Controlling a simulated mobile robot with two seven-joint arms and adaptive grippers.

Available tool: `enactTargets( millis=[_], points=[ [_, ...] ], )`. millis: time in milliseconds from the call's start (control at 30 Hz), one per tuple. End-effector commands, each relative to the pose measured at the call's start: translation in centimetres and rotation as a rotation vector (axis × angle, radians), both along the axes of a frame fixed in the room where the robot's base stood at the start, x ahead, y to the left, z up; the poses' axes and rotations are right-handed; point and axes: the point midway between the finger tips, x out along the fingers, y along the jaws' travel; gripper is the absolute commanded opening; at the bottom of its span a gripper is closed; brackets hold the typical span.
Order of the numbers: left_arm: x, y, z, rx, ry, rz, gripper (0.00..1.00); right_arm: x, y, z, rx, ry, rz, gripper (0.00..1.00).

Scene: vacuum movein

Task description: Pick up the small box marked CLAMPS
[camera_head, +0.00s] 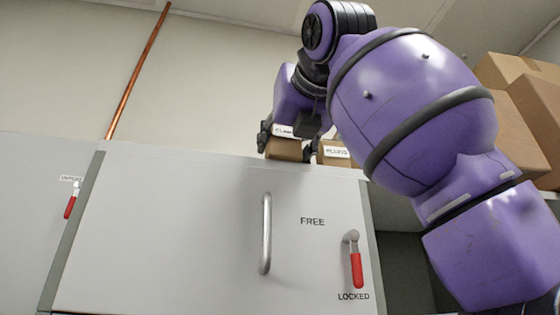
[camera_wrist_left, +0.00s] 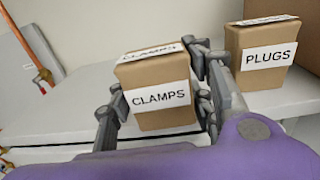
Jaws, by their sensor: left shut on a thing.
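The small brown box marked CLAMPS (camera_wrist_left: 158,118) stands upright between the fingers of my left gripper (camera_wrist_left: 160,110) in the left wrist view. A finger lies against each side, and the gripper is shut on the box. In the head view, my left gripper (camera_head: 287,146) reaches down over the cabinet's top, and the CLAMPS box (camera_head: 284,151) shows between its fingers. The cabinet's top edge hides the box's base there, so I cannot tell whether it is touching the surface. My right gripper is not in view.
A box marked PLUGS (camera_wrist_left: 262,75) stands close to the right of the CLAMPS box on the grey cabinet top (camera_wrist_left: 60,110). The cabinet front (camera_head: 190,230) has a handle (camera_head: 266,234) and a red lever (camera_head: 356,268). Larger cartons (camera_head: 525,85) are stacked at the right. Free surface lies left.

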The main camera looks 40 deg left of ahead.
Motion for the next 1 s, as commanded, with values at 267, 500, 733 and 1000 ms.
enactTargets(
  millis=[267,500,733,1000],
  points=[
    [0.0,0.0,0.1,0.002,-0.001,0.000,0.61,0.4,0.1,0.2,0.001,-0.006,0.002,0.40],
    [0.0,0.0,0.1,0.002,-0.003,0.000,0.69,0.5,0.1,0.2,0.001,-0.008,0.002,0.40],
    [-0.3,-0.4,0.1,0.003,-0.003,0.000,0.69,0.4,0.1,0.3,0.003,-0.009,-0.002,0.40],
    [-3.2,-4.5,0.2,0.005,-0.005,-0.003,0.69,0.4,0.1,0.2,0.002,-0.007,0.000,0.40]
  ],
)
